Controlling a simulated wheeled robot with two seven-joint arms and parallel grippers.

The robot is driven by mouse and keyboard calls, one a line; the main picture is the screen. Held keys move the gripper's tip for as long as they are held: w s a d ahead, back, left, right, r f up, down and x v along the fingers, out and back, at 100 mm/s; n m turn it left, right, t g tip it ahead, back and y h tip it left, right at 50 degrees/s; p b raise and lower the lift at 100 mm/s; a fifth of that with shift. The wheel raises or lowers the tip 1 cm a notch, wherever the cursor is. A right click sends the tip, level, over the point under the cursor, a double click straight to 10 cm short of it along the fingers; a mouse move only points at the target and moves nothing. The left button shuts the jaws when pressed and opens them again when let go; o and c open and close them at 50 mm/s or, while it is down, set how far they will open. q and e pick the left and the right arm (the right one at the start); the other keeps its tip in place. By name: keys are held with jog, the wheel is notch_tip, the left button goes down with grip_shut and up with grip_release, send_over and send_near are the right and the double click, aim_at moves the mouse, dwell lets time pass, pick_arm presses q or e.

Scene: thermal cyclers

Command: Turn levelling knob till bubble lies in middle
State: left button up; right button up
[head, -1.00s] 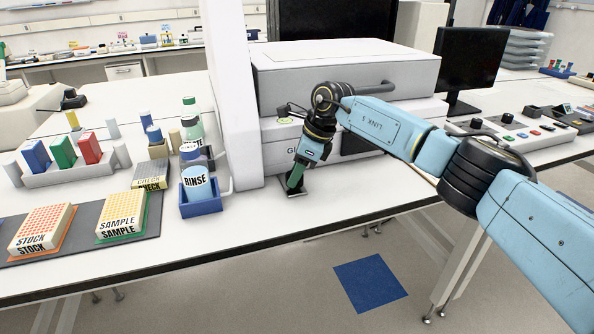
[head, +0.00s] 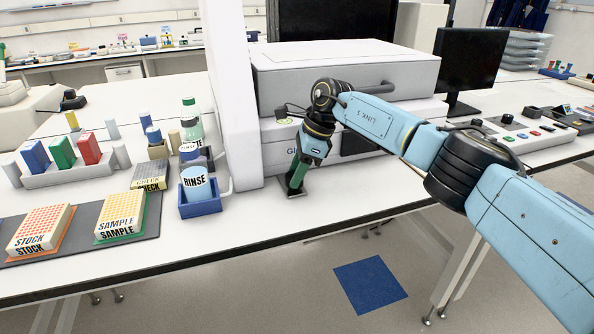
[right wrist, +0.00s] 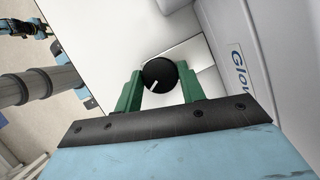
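The levelling knob (right wrist: 158,74) is a round black knob with a white mark pointing to its lower left in the right wrist view. My right gripper (right wrist: 160,70) has its two green fingers on either side of the knob, seemingly touching it. In the head view my right gripper (head: 294,190) points down at the front left foot of the white machine (head: 285,152), low over the table. No bubble can be made out in either view.
A blue holder (head: 200,208) with the RINSE bottle (head: 196,184) stands left of the gripper, beside a white upright panel (head: 232,100). STOCK (head: 40,230) and SAMPLE (head: 121,216) racks lie farther left. The table's front edge is close below. A monitor (head: 470,62) stands right.

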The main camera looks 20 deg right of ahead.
pick_arm(q)
jog(key=shift+d, duration=0.1)
pick_arm(e)
jog(key=o, duration=0.4)
pick_arm(q)
jog(key=shift+w+d+r+p, duration=0.1)
jog(key=shift+d+r+p, duration=0.65)
jog(key=shift+d, duration=0.15)
pick_arm(e)
jog(key=v, duration=1.3)
jog(key=shift+d+r, duration=0.15)
